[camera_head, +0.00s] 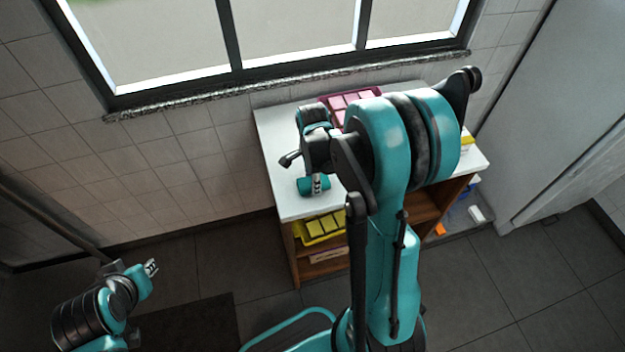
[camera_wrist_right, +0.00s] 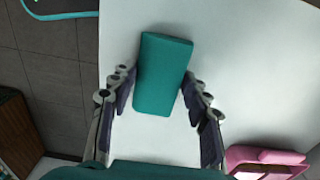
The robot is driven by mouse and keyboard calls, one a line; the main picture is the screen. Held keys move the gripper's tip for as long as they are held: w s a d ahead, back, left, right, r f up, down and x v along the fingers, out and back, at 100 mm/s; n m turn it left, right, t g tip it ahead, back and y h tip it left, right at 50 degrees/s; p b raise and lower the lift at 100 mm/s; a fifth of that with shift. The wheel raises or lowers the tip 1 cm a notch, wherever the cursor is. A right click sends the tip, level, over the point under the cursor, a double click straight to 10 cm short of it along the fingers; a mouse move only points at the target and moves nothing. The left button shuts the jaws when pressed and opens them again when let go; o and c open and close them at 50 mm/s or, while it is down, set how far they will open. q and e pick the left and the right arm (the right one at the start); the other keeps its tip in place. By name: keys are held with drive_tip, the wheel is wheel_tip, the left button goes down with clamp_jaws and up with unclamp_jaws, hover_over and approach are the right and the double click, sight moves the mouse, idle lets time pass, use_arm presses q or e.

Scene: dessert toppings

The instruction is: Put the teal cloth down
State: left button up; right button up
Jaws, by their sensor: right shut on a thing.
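The teal cloth (camera_head: 306,186) is a folded, block-like piece at the left part of the white tabletop (camera_head: 275,145). In the right wrist view the cloth (camera_wrist_right: 163,75) lies between the two fingers of my right gripper (camera_wrist_right: 158,88), which is shut on it. In the head view my right gripper (camera_head: 317,182) points down over the tabletop. Whether the cloth touches the surface or hangs just above it, I cannot tell. My left gripper (camera_head: 151,268) is at the lower left over the floor, away from the table; its jaw opening is too small to judge.
A pink tray (camera_head: 376,91) with pink blocks stands at the table's back; it also shows in the right wrist view (camera_wrist_right: 233,156). A yellow tray (camera_head: 304,238) sits on the shelf below. A yellow item (camera_head: 467,141) is at the right end. My right arm hides the table's middle.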

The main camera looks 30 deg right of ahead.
drive_tip(key=shift+f, duration=0.25)
drive_tip(key=o, duration=1.2)
drive_tip(key=shift+r, duration=0.1)
drive_tip(key=shift+r, duration=0.1)
drive_tip(key=shift+r, duration=0.3)
wheel_tip(320, 180, up, 12)
drive_tip(key=f+p, duration=0.1)
drive_tip(key=p, duration=0.3)
drive_tip(key=s+a+r+n+t, duration=0.7)
drive_tip(key=s+a+n, duration=0.3)
drive_tip(key=n, duration=1)
drive_tip(key=shift+s+a+n, duration=0.2)
drive_tip(key=shift+s+n, duration=0.2)
drive_tip(key=shift+s, duration=0.15)
